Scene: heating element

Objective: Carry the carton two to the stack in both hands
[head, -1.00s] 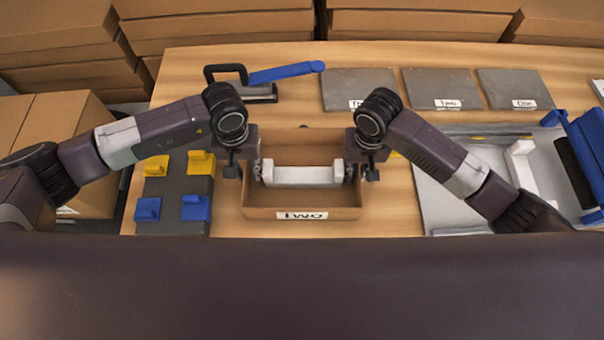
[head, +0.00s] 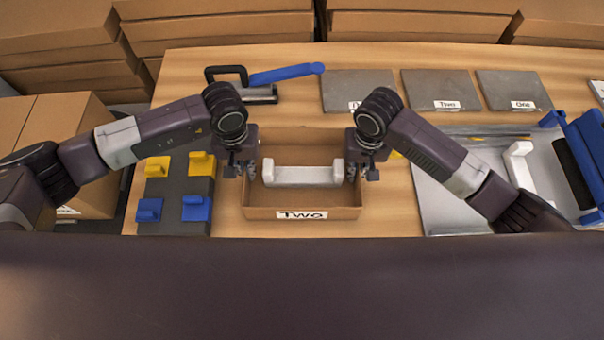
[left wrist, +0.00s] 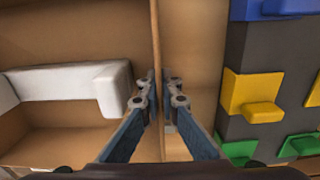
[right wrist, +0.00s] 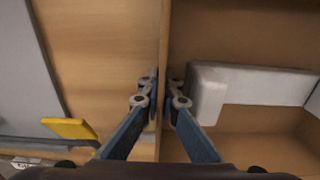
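The carton two (head: 258,213) is an open brown box on the wooden table, with a "Two" label on its front wall. A white U-shaped part (head: 303,175) lies inside it. My left gripper (head: 242,170) is at the carton's left wall and my right gripper (head: 359,172) at its right wall. In the left wrist view the fingers (left wrist: 158,92) are closed around the wall's edge, one on each side. In the right wrist view the fingers (right wrist: 163,92) pinch the opposite wall the same way. The carton appears to rest level on the table.
Stacked cardboard boxes stand at the back left (head: 60,40) and along the back (head: 415,22). A board with yellow and blue clips (head: 175,186) is left of the carton. A blue-handled tool (head: 285,73), grey plates (head: 440,88) and a right-hand tray (head: 440,205) surround it.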

